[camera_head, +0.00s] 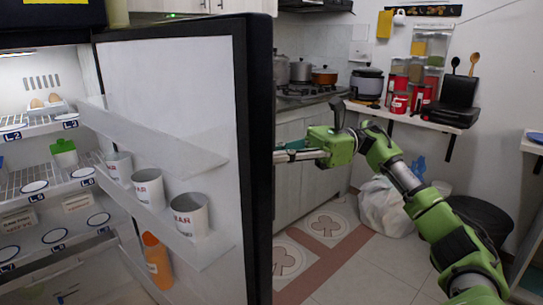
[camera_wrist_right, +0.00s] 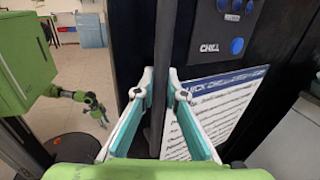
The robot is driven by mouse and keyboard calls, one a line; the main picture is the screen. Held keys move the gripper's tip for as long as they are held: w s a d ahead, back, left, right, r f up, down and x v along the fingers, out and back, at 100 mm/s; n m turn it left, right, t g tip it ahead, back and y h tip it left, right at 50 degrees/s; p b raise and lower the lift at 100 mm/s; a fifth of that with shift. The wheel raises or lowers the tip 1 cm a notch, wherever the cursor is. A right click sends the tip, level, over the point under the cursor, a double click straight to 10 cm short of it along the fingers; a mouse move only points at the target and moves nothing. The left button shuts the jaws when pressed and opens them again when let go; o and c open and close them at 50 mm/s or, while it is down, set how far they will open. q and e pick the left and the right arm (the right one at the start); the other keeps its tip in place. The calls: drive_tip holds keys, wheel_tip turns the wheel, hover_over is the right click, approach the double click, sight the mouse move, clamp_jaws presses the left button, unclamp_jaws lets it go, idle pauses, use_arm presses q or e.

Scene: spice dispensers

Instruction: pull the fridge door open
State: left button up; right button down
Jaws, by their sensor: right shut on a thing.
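The fridge door (camera_head: 165,95) stands open in the head view, its white inner side facing me and its black outer edge (camera_head: 260,150) upright at the middle. The fridge inside (camera_head: 35,75) is lit at the left. My right gripper (camera_head: 284,154) is at the outer side of the door, its tips partly hidden by the door edge. In the right wrist view, my right gripper (camera_wrist_right: 160,84) is shut on the dark upright door handle (camera_wrist_right: 165,40). My left gripper (camera_wrist_right: 96,110) appears small at the left of that view; its jaw opening is unclear.
A wall shelf (camera_head: 425,122) with jars is at the right. A white bag (camera_head: 388,205) and a black bin (camera_head: 483,222) stand on the floor. Some tiled floor (camera_head: 345,270) is free.

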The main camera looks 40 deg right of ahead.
drive_tip(key=c, duration=2.1)
unclamp_jaws()
drive_tip(key=shift+v, duration=6)
